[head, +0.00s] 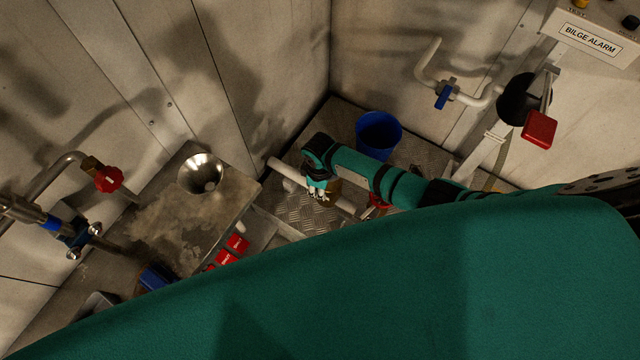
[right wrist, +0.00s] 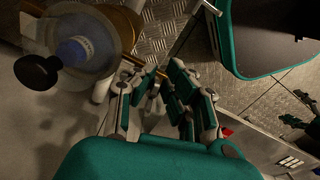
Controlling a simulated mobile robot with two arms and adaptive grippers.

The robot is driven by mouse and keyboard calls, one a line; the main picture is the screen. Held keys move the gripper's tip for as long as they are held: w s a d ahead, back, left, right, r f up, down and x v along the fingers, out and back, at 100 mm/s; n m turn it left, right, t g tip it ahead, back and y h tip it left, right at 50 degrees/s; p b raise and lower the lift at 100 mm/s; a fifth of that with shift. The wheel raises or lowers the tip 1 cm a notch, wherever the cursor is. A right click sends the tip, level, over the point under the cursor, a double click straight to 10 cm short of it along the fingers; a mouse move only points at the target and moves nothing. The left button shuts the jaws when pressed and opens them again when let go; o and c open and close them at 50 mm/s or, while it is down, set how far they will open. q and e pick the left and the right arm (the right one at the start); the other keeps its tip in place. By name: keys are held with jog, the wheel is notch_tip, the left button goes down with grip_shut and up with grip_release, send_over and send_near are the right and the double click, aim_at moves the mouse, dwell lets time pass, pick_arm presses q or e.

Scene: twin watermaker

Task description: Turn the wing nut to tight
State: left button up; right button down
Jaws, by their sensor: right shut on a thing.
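My right gripper (head: 318,192) reaches down at the pipework in the back corner, below the blue bucket in the head view. In the right wrist view its fingers (right wrist: 154,88) are closed around a small metal piece, which seems to be the wing nut. The fingers hide most of it, so I cannot tell how its wings are turned. A brass-coloured rod (right wrist: 131,59) lies beside the fingertips. A clear round housing with a blue-capped part (right wrist: 75,50) stands left of the gripper.
A blue bucket (head: 379,134) stands behind my right arm. A metal funnel (head: 201,174) sits on the bench at left, near a red valve handle (head: 108,178). A blue-handled valve (head: 444,95) and a red box (head: 538,129) are on the right. A black knob (right wrist: 37,72) sticks out beside the housing.

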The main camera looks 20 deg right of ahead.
jog(key=shift+w+d+r+m+p, duration=0.1)
jog(key=shift+w+r+m+p, duration=0.1)
jog(key=shift+m+p, duration=0.3)
jog(key=shift+w+r+m+p, duration=0.1)
jog(key=shift+w+m+p, duration=0.05)
jog(key=shift+m, duration=0.55)
jog(key=shift+f, duration=0.1)
jog(key=shift+d, duration=0.1)
jog(key=c, duration=1.3)
grip_release()
jog(key=shift+s, duration=0.1)
jog(key=shift+o, duration=0.3)
jog(key=shift+s+f, duration=0.1)
jog(key=shift+s+a+r, duration=0.1)
jog(key=shift+a+r, duration=0.1)
jog(key=shift+r, duration=0.1)
notch_tip(320, 180, up, 11)
jog(key=shift+r, duration=0.2)
